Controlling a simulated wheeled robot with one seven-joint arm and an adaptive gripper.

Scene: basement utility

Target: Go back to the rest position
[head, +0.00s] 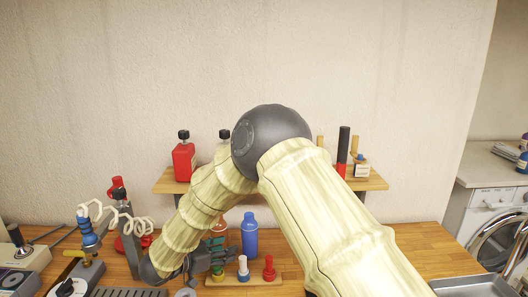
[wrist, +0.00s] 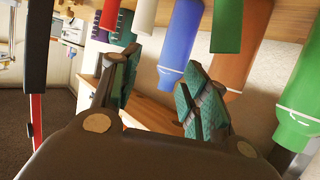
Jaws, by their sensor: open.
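My gripper (head: 214,256) is low over the wooden workbench (head: 410,242), left of centre in the head view. Its teal-padded fingers (wrist: 160,92) are spread apart in the wrist view, with nothing between them. My arm reaches down and left from a raised elbow and hides part of the shelf and bench. A blue bottle (head: 249,236) stands on the bench just right of the gripper. It also shows beyond the fingers in the wrist view (wrist: 180,42).
A small board with a red peg (head: 268,268) and a white-and-blue peg (head: 243,267) sits by the gripper. A wall shelf (head: 376,183) holds a red canister (head: 184,158). A coiled-cord device (head: 88,228) stands left; a metal tray (head: 460,287) lies at front right.

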